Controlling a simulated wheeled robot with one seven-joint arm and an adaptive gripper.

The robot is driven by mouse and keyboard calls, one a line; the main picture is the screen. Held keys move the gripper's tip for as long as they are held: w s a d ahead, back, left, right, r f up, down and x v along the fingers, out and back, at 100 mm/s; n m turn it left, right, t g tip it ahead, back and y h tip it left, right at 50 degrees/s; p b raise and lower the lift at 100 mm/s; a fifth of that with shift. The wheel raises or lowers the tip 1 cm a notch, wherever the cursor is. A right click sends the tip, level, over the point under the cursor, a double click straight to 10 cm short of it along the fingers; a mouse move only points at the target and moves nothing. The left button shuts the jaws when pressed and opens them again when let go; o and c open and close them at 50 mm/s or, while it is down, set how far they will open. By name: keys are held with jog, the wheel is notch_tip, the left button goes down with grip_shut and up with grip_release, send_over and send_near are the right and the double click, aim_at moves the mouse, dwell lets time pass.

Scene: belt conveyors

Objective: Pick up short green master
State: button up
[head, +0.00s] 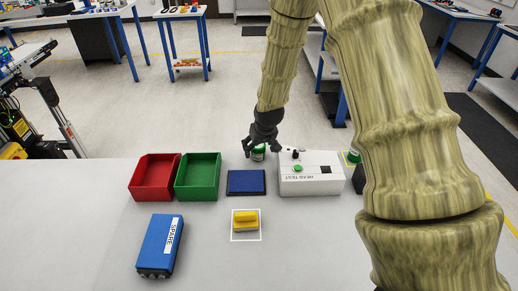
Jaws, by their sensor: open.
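A short green object with a pale band (258,153) stands at the back of the white table, just behind the blue pad. My gripper (262,149) is above and around it, with its dark fingers spread open on either side. The fingers hide part of the object, and I cannot tell whether they touch it. I cannot tell from this view which of the two is the master.
A red bin (139,185) and green bin (183,188) stand left of the blue pad (246,188). A white test box (311,186) stands right of it. A yellow block (246,218) and blue SPARE box (153,244) are nearer. The table's front middle is clear.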

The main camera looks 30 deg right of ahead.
jog(key=shift+x, duration=0.8)
jog(key=c, duration=1.3)
jog(key=shift+c, duration=0.5)
jog(key=shift+r, duration=0.2)
